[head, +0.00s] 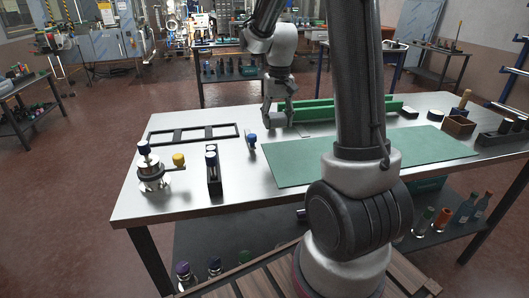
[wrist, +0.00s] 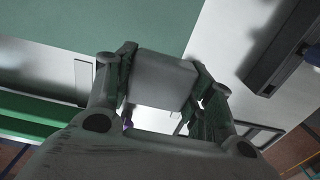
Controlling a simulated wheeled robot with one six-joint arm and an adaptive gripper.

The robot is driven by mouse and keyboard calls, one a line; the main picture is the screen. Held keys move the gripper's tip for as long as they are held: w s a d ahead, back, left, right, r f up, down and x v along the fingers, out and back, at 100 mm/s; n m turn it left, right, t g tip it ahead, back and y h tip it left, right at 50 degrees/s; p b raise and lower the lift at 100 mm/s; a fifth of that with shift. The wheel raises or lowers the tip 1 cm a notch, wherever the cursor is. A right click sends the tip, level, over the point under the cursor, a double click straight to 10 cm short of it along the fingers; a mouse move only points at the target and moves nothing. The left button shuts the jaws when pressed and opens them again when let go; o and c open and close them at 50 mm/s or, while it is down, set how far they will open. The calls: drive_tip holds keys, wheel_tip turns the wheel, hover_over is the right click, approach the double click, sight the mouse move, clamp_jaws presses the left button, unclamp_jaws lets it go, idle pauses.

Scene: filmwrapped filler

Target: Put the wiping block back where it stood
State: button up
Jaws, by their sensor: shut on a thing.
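The wiping block is a plain grey block (wrist: 162,78) in the wrist view, pinched between the two fingers of my gripper (wrist: 163,75). In the head view my gripper (head: 277,106) hangs over the far middle of the metal table (head: 230,186), left of the long green rail. The block (head: 276,119) shows there as a pale shape low between the fingers. Whether it touches the table is hard to tell. A thin pale rectangle (wrist: 83,80) lies flat between the green mat and the rail in the wrist view.
The green mat (head: 300,165) lies right of my gripper, the green rail (head: 350,107) behind it. A black frame (head: 192,126), a blue-capped bottle (head: 252,142), a black holder (head: 214,178) and a metal pot (head: 153,172) stand left. A wooden box (head: 458,125) is far right.

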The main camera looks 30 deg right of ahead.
sight(278, 115)
wheel_tip(278, 115, down, 9)
drive_tip(key=shift+r, duration=0.1)
idle(0.3)
drive_tip(key=o, duration=1.1)
drive_tip(key=shift+c, duration=0.2)
wheel_tip(278, 115, up, 12)
drive_tip(key=shift+d+f, duration=0.1)
drive_tip(key=shift+d, duration=0.05)
drive_tip(key=s+a+r+n+t, duration=0.1)
drive_tip(key=s+r, duration=0.3)
drive_tip(key=s, duration=0.7)
drive_tip(key=s+a+r+n+t, duration=0.2)
drive_tip(key=s+a+r+t, duration=0.1)
drive_tip(key=s, duration=0.9)
drive_tip(key=shift+s+a+r, duration=0.3)
drive_tip(key=shift+a+r, duration=0.4)
drive_tip(key=shift+r, duration=0.25)
